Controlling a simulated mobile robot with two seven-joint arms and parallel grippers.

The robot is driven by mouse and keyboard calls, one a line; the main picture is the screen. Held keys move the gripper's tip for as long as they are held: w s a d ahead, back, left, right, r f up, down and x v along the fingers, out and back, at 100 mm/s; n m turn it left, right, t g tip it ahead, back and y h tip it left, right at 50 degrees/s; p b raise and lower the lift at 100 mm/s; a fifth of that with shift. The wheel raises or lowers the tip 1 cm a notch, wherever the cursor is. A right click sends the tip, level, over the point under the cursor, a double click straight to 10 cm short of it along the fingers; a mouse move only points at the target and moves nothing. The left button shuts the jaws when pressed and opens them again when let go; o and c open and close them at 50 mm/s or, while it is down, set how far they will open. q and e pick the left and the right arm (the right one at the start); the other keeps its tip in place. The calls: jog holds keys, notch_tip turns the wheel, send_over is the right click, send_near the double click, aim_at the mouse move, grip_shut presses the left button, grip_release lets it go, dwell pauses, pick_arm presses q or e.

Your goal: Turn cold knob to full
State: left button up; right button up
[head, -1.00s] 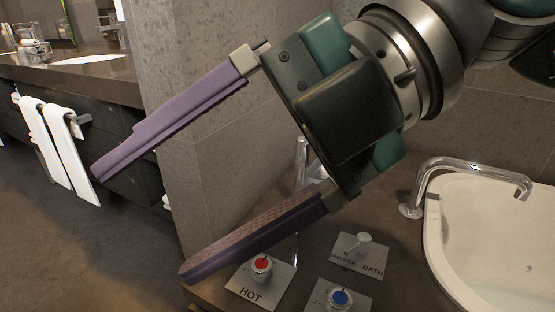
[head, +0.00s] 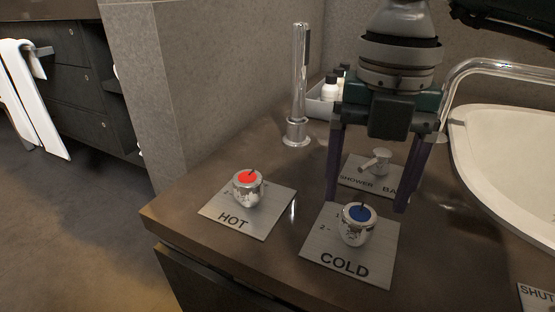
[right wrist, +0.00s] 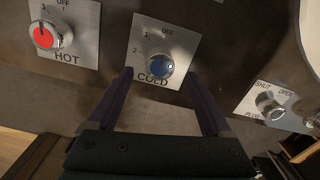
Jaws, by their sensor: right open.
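The cold knob (head: 358,224) is a chrome knob with a blue cap on a metal plate (head: 376,270) marked COLD. A dark pointer line on its cap points up, towards the far side. My right gripper (head: 366,205) points down, open, with one purple finger on each side and the knob apart from both in the head view. In the right wrist view the blue cap (right wrist: 160,66) sits between the two open fingers (right wrist: 164,75), just past their tips. I cannot tell the exact height of the fingertips over the plate. My left gripper is not in view.
The red-capped hot knob (head: 247,187) stands to the left. The shower/bath lever (head: 377,160) is behind my gripper. A chrome hand shower (head: 298,90) stands at the back, and a spout (head: 490,65) arches over the white tub (head: 515,150) at right. The counter's front edge is near.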

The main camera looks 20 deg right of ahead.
aim_at(359, 214)
notch_tip(359, 214, down, 3)
jog(key=shift+f+b, duration=0.15)
jog(key=shift+b, duration=0.3)
jog(key=shift+c, duration=0.3)
grip_shut()
